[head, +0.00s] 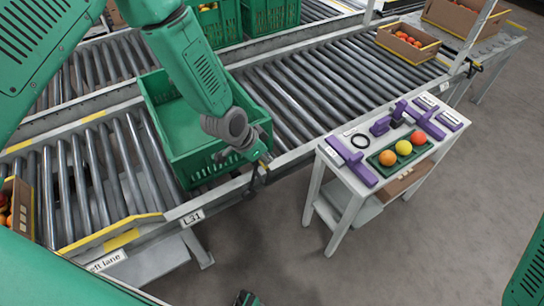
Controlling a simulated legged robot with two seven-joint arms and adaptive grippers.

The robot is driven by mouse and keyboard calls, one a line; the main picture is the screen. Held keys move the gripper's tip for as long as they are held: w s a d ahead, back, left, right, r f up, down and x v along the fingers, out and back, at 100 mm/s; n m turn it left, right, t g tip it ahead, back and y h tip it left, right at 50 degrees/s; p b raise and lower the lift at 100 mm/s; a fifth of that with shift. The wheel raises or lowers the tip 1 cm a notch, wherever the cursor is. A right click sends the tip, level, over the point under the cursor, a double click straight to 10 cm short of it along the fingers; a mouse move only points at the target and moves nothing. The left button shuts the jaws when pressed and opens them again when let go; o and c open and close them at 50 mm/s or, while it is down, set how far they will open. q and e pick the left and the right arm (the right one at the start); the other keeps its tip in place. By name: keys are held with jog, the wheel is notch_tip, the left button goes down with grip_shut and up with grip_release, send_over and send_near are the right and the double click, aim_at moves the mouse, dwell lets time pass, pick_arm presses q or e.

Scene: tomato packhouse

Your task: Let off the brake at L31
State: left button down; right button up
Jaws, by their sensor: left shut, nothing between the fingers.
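The L31 label (192,217) is on the front rail of the roller conveyor (125,175). A green crate (185,135) sits on the rollers behind it, its inside looking empty where it shows. My left gripper (264,166) is at the crate's front right corner, above the front rail, to the right of the label. It is shut and empty. A thin dark part (251,190) hangs by the rail just below the gripper. I cannot tell whether it is the brake lever or whether the gripper touches it. My right gripper does not show clearly.
A white stand (345,210) at right holds purple tools (352,160) and a green tray (388,174) with three tomatoes. A cardboard box (407,45) of tomatoes is on the far rollers. A "left lane" sign (108,261) is at lower left. Floor in front is clear.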

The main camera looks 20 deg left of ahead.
pick_arm(q)
jog(key=s+a+f+t+h+b, duration=0.3)
jog(key=s+a+t+h+b, duration=0.2)
jog(key=s+a, duration=0.5)
jog(key=s+t+b, duration=0.1)
jog(key=s, duration=0.1)
jog(key=shift+s+t, duration=0.35)
jog(key=shift+t, duration=0.05)
dwell(0.5)
